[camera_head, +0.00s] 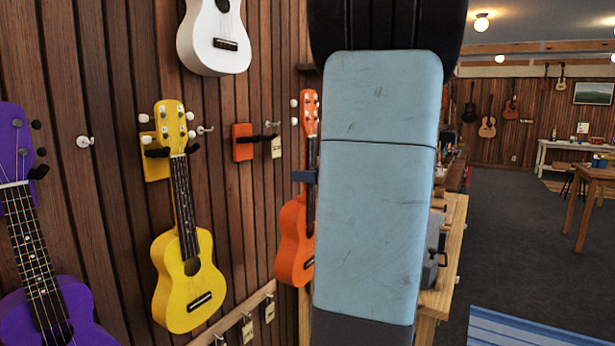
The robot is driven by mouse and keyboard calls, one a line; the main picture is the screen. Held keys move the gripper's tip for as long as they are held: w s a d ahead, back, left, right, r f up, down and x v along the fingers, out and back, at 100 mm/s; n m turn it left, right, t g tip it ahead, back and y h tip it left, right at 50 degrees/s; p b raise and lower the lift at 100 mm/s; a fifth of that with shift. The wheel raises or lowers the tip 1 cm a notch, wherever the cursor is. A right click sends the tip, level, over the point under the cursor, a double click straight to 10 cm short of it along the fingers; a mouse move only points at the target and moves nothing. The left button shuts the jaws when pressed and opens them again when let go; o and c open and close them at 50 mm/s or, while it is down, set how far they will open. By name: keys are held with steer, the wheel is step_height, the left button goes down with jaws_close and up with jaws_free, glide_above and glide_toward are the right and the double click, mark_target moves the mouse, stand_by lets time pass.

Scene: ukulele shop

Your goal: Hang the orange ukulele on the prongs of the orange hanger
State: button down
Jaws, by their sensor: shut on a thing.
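The orange ukulele (292,243) hangs upright in the air, head up, its right side hidden behind my pale blue arm. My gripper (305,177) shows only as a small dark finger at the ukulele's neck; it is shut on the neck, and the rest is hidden. The orange hanger (242,143) is an orange block on the wood-slat wall, left of the ukulele's neck. Its dark prongs (264,138) point right and are empty. In the picture a gap shows between the prongs and the neck; the depth between them is hard to tell.
A yellow ukulele (184,281) hangs left of the orange hanger, with a purple ukulele (45,300) farther left. A white ukulele (214,42) hangs above. Small hooks and tags line the wall. A wooden bench (447,262) stands behind my arm; open carpet (520,240) lies to the right.

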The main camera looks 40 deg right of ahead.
steer(key=r+x, duration=0.1)
steer(key=x, duration=0.9)
steer(key=shift+w+f, duration=0.15)
steer(key=shift+f, duration=0.15)
stand_by(0.5)
stand_by(0.5)
steer(key=shift+w+r, duration=0.2)
steer(key=shift+r, duration=0.1)
stand_by(0.6)
steer(key=shift+w+a, duration=0.1)
steer(key=shift+r+x, duration=0.1)
steer(key=shift+x, duration=1.25)
steer(key=shift+r+x, duration=0.15)
steer(key=shift+x, duration=1.2)
steer(key=shift+f, duration=1.15)
steer(key=shift+c, duration=2.3)
jaws_free()
